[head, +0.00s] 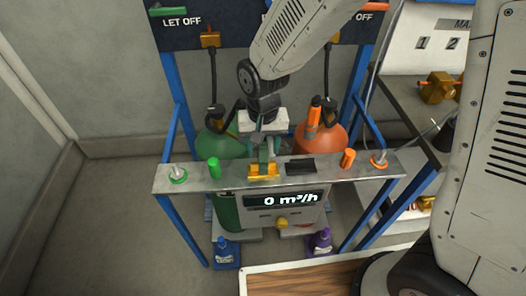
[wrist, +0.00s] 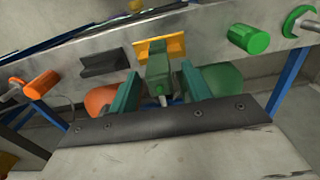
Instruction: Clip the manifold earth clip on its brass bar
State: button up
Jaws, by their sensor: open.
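The green earth clip (wrist: 158,72) is upright in the middle of the wrist view, in front of the yellow brass bar (wrist: 174,46). Its upper end overlaps the bar in the picture; I cannot tell whether its jaws grip it. In the head view the brass bar (head: 263,172) sits on the front of the grey metal rail. My gripper (wrist: 161,84) is open, with one teal finger on each side of the clip and a visible gap to each. In the head view my gripper (head: 264,148) is just above and behind the brass bar, and hides most of the clip.
A black bracket (head: 300,166) is right of the brass bar on the rail (head: 330,168). A green post (head: 214,168) and an orange post (head: 347,159) stand on the rail. Green (head: 218,143) and orange (head: 322,137) cylinders are behind. A meter display (head: 290,200) hangs below.

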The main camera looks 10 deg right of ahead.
jog(key=shift+r, duration=2.4)
jog(key=s+d+r, duration=0.8)
jog(key=s+d, duration=0.1)
jog(key=d, duration=0.1)
jog(key=s+d+r+t, duration=0.1)
jog(key=s+d+r, duration=0.7)
jog(key=s+d, duration=0.2)
jog(key=shift+s+d, duration=0.2)
jog(key=shift+d, duration=0.2)
